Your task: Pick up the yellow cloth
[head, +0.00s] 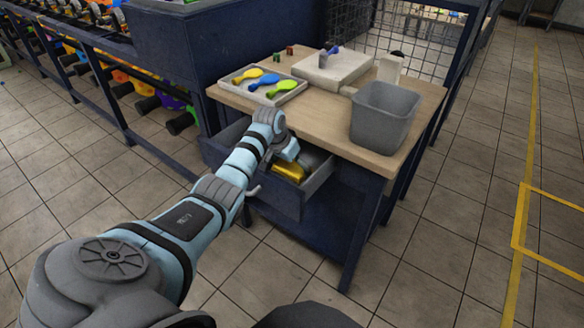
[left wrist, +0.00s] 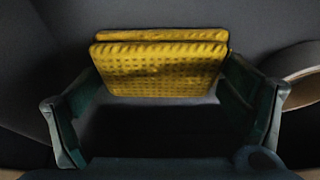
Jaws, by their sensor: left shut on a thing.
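The yellow cloth (head: 290,171) lies in the open drawer (head: 276,197) under the wooden tabletop. In the left wrist view the folded, waffle-textured cloth (left wrist: 162,68) spans the space between the two fingertips of my left gripper (left wrist: 160,82). My left gripper (head: 289,163) reaches down into the drawer and is shut on the cloth. The arm and gripper hide part of the drawer and of the cloth in the head view. My right gripper is not in view.
A round roll (left wrist: 296,76) lies right of the gripper in the drawer. The tiled floor right of the table is clear.

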